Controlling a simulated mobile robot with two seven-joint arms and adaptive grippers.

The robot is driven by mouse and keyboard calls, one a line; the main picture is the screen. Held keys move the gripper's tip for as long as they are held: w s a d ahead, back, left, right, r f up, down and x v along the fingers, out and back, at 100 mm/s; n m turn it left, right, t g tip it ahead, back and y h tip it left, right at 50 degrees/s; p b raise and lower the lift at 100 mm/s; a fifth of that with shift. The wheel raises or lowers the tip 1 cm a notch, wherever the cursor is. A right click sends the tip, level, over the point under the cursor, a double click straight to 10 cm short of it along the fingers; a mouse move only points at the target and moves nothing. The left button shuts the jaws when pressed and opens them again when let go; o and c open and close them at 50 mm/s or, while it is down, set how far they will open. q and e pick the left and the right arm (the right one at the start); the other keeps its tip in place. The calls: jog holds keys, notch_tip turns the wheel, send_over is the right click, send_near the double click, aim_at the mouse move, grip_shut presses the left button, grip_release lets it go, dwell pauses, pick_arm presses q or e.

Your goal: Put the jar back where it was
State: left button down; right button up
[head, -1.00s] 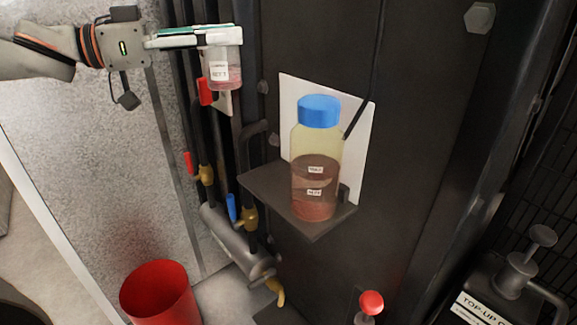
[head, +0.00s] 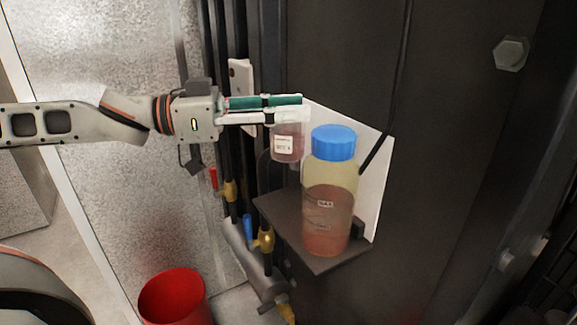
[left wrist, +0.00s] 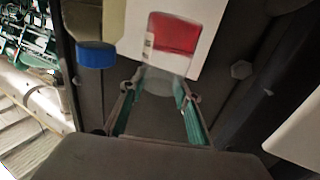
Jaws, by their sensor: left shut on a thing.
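My left gripper (head: 290,108) is shut on a small clear jar (head: 286,147) with reddish liquid and a white label. The jar hangs upright below the fingers, in front of the pipes and just left of the blue-capped bottle (head: 329,200). In the left wrist view the jar (left wrist: 172,45) shows between and beyond the fingers (left wrist: 156,100), against a white panel. The big bottle stands on a dark shelf (head: 280,208) and holds yellowish and reddish fluid. In the head view I cannot tell whether the jar touches the bottle. My right gripper is not in view.
The white panel (head: 376,170) stands behind the bottle. A white bracket (head: 240,85) is on the pipes behind my gripper. Valves with red and blue handles (head: 248,230) sit below left of the shelf. A red bucket (head: 175,298) stands below.

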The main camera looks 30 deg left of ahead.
aim_at(287, 139)
pick_arm(q)
notch_tip(287, 139, down, 6)
jog(key=shift+r, duration=0.25)
jog(key=shift+f, duration=2.25)
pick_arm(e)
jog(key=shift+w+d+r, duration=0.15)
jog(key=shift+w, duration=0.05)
pick_arm(q)
jog(key=shift+f, duration=0.15)
jog(key=c, duration=1.5)
grip_release()
jog(key=shift+o, duration=0.2)
